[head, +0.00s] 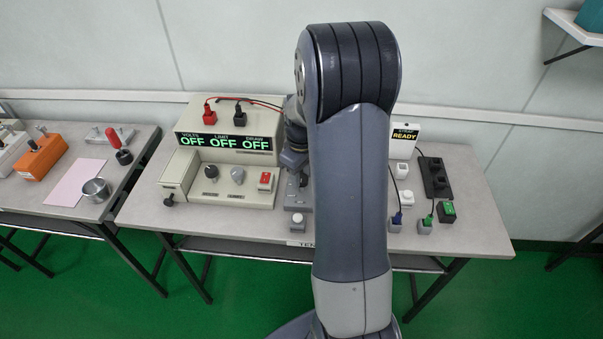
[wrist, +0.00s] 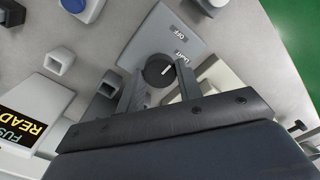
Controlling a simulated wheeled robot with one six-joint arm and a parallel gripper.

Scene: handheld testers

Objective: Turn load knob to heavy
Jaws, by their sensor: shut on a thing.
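The load knob (wrist: 158,70) is a round dark knob with a white pointer line, on a grey plate (wrist: 150,35) in the wrist view. The labels OFF and LIGHT show beside it, and the pointer is towards LIGHT. No HEAVY label shows; part of the plate is behind my fingers. My gripper (wrist: 160,82) is shut on the knob, one finger on each side.
A beige tester (head: 230,155) with three OFF readouts and several knobs stands left of my arm.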

